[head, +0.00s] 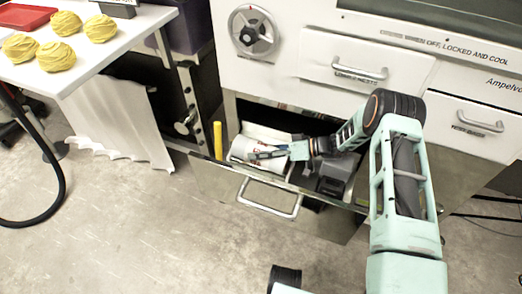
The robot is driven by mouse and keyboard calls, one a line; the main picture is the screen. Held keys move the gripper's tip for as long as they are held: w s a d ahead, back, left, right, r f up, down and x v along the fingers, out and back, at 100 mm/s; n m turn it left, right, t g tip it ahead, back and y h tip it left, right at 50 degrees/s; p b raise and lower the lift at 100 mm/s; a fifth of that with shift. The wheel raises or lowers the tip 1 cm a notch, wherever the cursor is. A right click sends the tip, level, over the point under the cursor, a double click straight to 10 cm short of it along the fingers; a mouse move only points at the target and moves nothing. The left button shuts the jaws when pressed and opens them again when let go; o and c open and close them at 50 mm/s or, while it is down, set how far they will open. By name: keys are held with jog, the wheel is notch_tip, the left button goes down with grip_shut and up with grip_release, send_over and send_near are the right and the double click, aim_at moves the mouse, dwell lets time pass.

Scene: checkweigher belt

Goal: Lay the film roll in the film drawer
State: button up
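The film roll (244,148) is a white cylinder with small red print. It lies on its side at the left end of the open film drawer (225,178), low in the cabinet. My gripper (262,155) reaches in from the right, with its fingers over the roll's right part. They hide some of it, and I cannot tell whether they grip it. I also cannot tell whether the roll rests on the drawer floor, because the drawer front hides that.
A yellow upright rod (218,140) stands at the drawer's left end. Closed drawers (350,65) are above. A white table (110,55) with yellow balls is at upper left.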

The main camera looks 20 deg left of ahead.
jog(key=shift+w+d+f, duration=0.1)
jog(key=shift+d+f, duration=0.4)
jog(key=shift+d, duration=0.05)
jog(key=shift+r, duration=0.45)
jog(key=r, duration=1)
jog(key=shift+a, duration=0.3)
